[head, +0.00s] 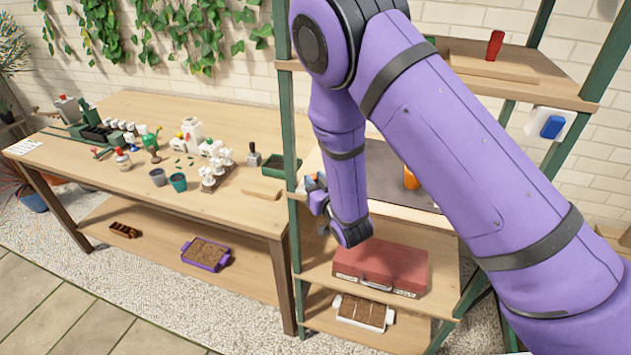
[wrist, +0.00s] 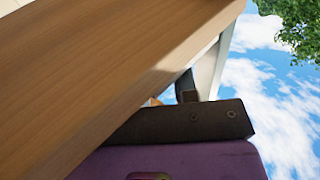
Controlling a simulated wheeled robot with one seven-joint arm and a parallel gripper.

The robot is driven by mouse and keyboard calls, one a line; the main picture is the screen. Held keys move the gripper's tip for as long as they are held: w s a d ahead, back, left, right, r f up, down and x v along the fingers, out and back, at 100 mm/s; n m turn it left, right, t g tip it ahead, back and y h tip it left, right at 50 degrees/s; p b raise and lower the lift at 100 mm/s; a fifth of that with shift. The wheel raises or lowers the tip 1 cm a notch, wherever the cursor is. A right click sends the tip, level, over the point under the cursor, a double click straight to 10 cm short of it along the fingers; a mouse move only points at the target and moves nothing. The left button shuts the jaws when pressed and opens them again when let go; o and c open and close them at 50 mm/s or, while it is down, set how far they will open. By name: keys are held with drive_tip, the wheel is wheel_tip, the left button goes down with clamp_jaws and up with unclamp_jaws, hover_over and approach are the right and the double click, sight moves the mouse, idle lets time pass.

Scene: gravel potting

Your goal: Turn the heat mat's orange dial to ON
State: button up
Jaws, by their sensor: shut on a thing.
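The heat mat (head: 385,165) is a dark grey sheet on the middle shelf of the rack, partly hidden behind my arm. My gripper (head: 314,186) is at the left front of that shelf, beside the green post, and is shut. A small bit of orange (head: 323,179) shows at its fingertips, which I take to be the dial. In the wrist view, a dark finger (wrist: 185,122) lies close under a wooden board, with an orange sliver (wrist: 153,101) beside it. The dial's pointer and markings are hidden.
An orange upright object (head: 410,178) stands on the mat. A red case (head: 380,268) and a white tray (head: 362,312) are on lower shelves. A blue switch (head: 552,126) is on the right post. The potting bench (head: 100,180) with pots stands left.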

drive_tip(key=shift+w+d+n+g+y, duration=0.1)
drive_tip(key=shift+d+n+g+y, duration=0.1)
drive_tip(key=shift+n+g+y, duration=1.1)
drive_tip(key=shift+n+y, duration=0.2)
drive_tip(key=shift+y, duration=0.5)
drive_tip(key=o, duration=0.9)
drive_tip(key=shift+o, duration=0.2)
drive_tip(key=v, duration=1.1)
